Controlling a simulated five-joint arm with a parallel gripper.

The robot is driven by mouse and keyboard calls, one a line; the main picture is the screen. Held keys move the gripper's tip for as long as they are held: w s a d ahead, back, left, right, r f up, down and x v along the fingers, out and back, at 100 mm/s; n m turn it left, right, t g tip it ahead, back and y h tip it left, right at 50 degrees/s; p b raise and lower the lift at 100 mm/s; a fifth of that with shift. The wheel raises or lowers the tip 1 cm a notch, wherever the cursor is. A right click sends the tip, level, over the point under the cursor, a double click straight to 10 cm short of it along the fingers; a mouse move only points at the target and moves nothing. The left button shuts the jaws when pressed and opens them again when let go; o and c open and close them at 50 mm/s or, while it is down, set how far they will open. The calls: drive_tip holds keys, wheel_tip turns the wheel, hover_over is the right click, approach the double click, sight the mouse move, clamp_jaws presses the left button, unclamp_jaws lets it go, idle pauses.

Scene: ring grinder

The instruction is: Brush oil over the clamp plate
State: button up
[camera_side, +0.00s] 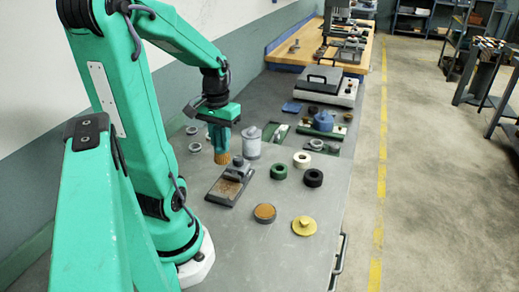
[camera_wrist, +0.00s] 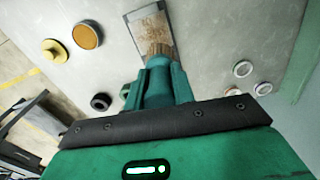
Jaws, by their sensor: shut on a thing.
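The clamp plate (camera_side: 225,188) is a flat plate with a brown, speckled patch, on a dark grey base with a block at its back end. It also shows at the top of the wrist view (camera_wrist: 152,22). My gripper (camera_side: 221,128) is shut on a green-handled brush (camera_side: 221,157), bristles down; the gripper also shows in the wrist view (camera_wrist: 165,85). The tan bristles (camera_wrist: 159,50) overlap the near end of the plate there. In the side view they appear above and behind it; I cannot tell whether they touch. A round dish (camera_side: 265,212) with orange-brown contents stands to the right.
A yellow knobbed disc (camera_side: 304,225) lies near the dish. Green (camera_side: 278,172) and black (camera_side: 313,178) rings and a grey canister (camera_side: 251,142) stand behind. Small metal rings (camera_side: 195,147) lie at the left. The bench front is clear.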

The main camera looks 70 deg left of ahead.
drive_tip(key=s, duration=0.1)
drive_tip(key=s+n, duration=0.1)
drive_tip(key=s, duration=0.1)
drive_tip(key=shift+s+a+f, duration=0.15)
drive_tip(key=shift+s+f, duration=0.05)
drive_tip(key=shift+f, duration=0.2)
drive_tip(key=shift+f, duration=0.1)
